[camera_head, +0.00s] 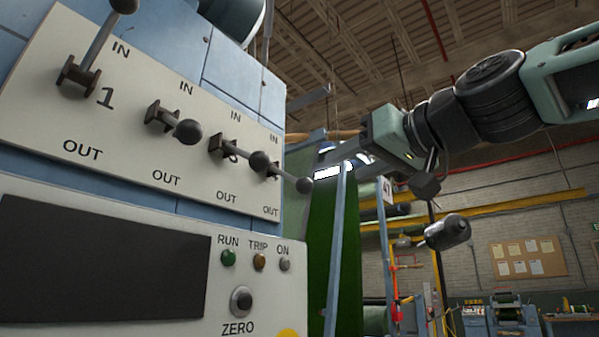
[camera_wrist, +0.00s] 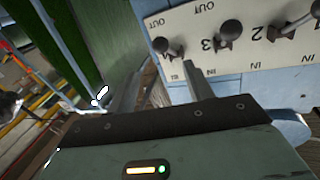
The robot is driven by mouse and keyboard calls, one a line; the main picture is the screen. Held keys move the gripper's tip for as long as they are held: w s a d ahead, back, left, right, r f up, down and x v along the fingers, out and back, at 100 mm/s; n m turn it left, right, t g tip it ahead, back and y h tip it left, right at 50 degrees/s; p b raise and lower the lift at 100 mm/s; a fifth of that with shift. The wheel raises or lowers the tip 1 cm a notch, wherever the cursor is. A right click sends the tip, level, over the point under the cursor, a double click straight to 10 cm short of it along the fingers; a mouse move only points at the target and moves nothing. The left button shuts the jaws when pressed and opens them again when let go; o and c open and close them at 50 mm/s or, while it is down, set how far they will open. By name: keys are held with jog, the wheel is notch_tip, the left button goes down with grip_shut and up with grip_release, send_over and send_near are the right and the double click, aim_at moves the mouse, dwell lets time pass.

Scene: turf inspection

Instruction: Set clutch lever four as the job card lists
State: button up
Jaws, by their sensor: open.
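Clutch lever four (camera_head: 304,185) is the rightmost lever on the white panel (camera_head: 140,110) in the head view. Its dark ball knob points outward and right, between the IN and OUT marks; its exact setting is hard to tell. In the wrist view, which is upside down, lever four's knob (camera_wrist: 160,45) is the leftmost one. My gripper (camera_wrist: 165,68) is open and empty, its fingertips close to lever four with a gap that I cannot judge. No job card is readable.
Lever three (camera_wrist: 230,29) stands beside lever four. Lever two (camera_head: 188,131) and lever one (camera_head: 123,4), tilted up toward IN, are further left. Below is a box with a dark screen (camera_head: 100,262) and a ZERO button (camera_head: 241,300). Green turf (camera_head: 335,240) hangs right of the panel.

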aim_at(307, 184)
jog(key=p+x, duration=0.4)
jog(key=x, duration=1)
jog(key=shift+w+a, duration=0.15)
jog(key=shift+a, duration=0.05)
grip_shut()
